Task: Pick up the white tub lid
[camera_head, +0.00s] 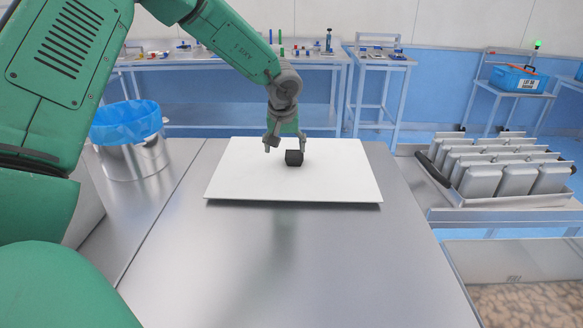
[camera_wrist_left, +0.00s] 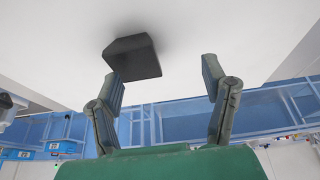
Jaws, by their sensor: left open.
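The white tub lid (camera_head: 245,180) is a flat white rectangular panel at the far part of the steel table. A small black block (camera_head: 293,158), which looks like its handle, stands near the middle of the panel. My left gripper (camera_head: 286,149) is open over the panel, pointing down close to the block. In the left wrist view, the block (camera_wrist_left: 135,58) is nearer the left-hand finger of my gripper (camera_wrist_left: 163,80), and the white lid surface (camera_wrist_left: 210,25) lies beyond. Contact between finger and block cannot be told. My right gripper is not in view.
The steel table (camera_head: 230,260) is clear in front of the lid. A bin with a blue liner (camera_head: 127,122) stands at left. A rack of grey containers (camera_head: 495,165) is at right, above a tub of brown pieces (camera_head: 530,303). Workbenches (camera_head: 240,62) stand behind.

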